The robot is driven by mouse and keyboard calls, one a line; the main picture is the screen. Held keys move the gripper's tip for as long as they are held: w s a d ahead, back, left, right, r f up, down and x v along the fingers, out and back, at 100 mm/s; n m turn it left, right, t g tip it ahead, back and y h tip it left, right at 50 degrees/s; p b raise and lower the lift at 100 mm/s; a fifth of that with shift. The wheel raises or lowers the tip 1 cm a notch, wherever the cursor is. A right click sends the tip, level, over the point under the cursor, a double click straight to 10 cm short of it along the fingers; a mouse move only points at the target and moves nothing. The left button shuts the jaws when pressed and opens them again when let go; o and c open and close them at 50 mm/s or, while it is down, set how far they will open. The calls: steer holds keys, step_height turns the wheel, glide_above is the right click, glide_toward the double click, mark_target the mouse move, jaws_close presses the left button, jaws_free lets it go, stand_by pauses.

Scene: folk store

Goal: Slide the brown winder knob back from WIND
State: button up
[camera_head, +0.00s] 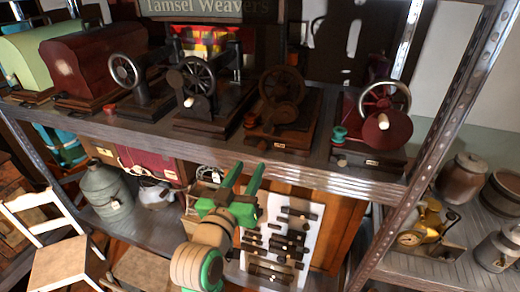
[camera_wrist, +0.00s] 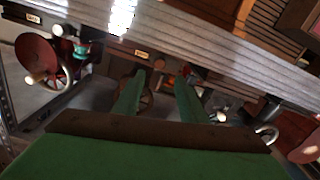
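The brown winder (camera_head: 281,86), with a brown wheel on a dark wooden base, stands third from the left among the wheeled winders on the upper shelf. A small dark knob (camera_head: 262,145) shows low at its front left, beside a brass plate (camera_head: 281,146). The lettering is too small to read. In the wrist view, which looks turned over, a dark knob (camera_wrist: 159,63) shows near the brass plate (camera_wrist: 142,54), just beyond my fingertips. My gripper (camera_head: 244,164) has two green fingers apart and empty, below and in front of the shelf edge. The fingers also show in the wrist view (camera_wrist: 159,80).
A winder with a red disc (camera_head: 387,130) and teal knob (camera_head: 338,134) stands to the right. A black winder (camera_head: 199,80) with a cream handle stands to the left. The metal shelf edge (camera_head: 220,145) runs across close above my gripper. A rack post (camera_head: 440,120) stands right.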

mark_target(261, 148)
steer(key=x, duration=1)
steer(key=shift+f, duration=0.1)
jaws_close()
